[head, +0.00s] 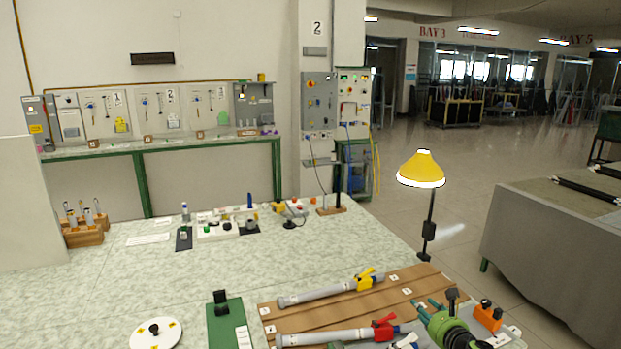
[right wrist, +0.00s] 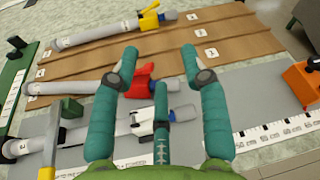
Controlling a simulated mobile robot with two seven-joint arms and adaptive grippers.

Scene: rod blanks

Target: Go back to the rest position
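My right gripper (head: 426,309) is at the lower right of the head view, over the near right part of the brown board (head: 405,282). In the right wrist view its teal fingers (right wrist: 160,66) are spread apart with nothing between them. Three grey rods lie below: one with a yellow clamp (head: 367,281), one with a red clamp (head: 384,328), and a nearer one with a white clamp (right wrist: 145,122). The third finger overlaps the white clamp in the wrist view; I cannot tell whether they touch. My left gripper is not in view.
A yellow lamp (head: 421,169) stands behind the board. An orange block (head: 488,316) and a scale strip (right wrist: 275,132) lie at right. A green stand (head: 226,325) and a white disc (head: 156,334) are at left. The table's middle (head: 240,262) is clear.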

